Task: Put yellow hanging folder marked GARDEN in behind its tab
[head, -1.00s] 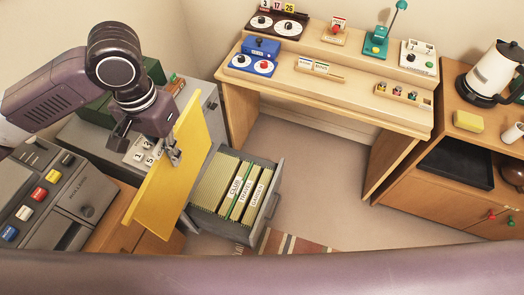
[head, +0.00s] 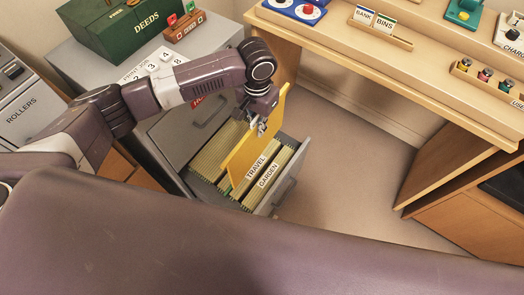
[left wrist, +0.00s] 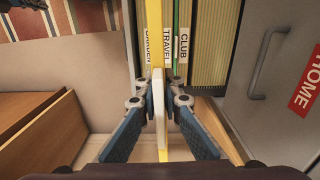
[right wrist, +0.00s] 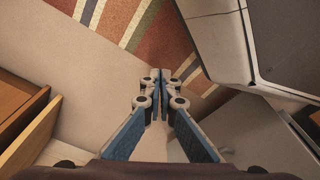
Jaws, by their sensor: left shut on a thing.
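My left gripper (head: 262,124) is shut on the top edge of the yellow folder (head: 252,145). The folder hangs upright over the open grey drawer (head: 285,190), and I cannot tell whether its lower edge is inside. Behind its near side are the TRAVEL tab (head: 256,167) and the GARDEN tab (head: 268,175). The left wrist view looks down on the folder (left wrist: 153,25), which crosses the view between the GARDEN tab (left wrist: 148,45) and the TRAVEL tab (left wrist: 167,48); the CLUB tab (left wrist: 184,50) is further right. My right gripper (right wrist: 160,76) is shut and empty, over the floor.
A wooden desk (head: 400,70) stands to the right of the drawer, with bare floor (head: 350,165) between. A striped rug (right wrist: 130,25) lies below my right gripper.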

